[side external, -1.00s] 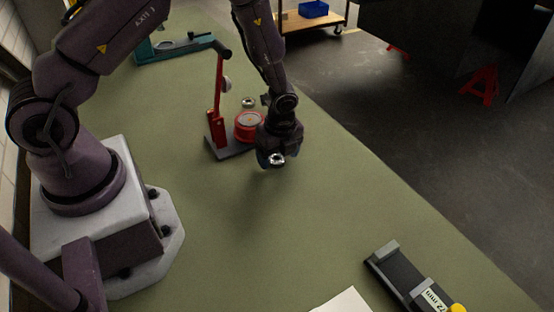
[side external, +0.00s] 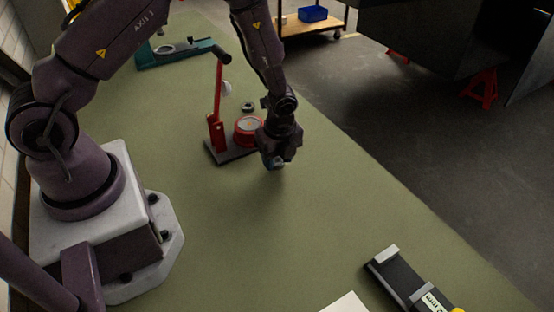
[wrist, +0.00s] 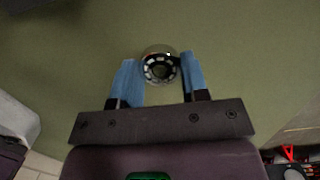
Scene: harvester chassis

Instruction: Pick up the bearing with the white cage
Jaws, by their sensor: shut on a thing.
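My gripper (wrist: 160,70) has two blue fingers, shut on a bearing (wrist: 158,70) with pale segments in a dark ring and a shiny outer rim. In the wrist view the bearing sits between the fingertips, its face toward the camera, with green mat behind it. In the side view my gripper (side external: 276,163) points down in front of the red fixture, above the mat; the bearing is mostly hidden there. How high it is held is hard to tell.
A red lever press (side external: 217,105) with a round red cup (side external: 247,129) stands just left of my gripper. A dark ring (side external: 248,107) lies behind it. A teal tool (side external: 180,50) is at the back, a black gauge (side external: 400,280) at the front right. The middle mat is clear.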

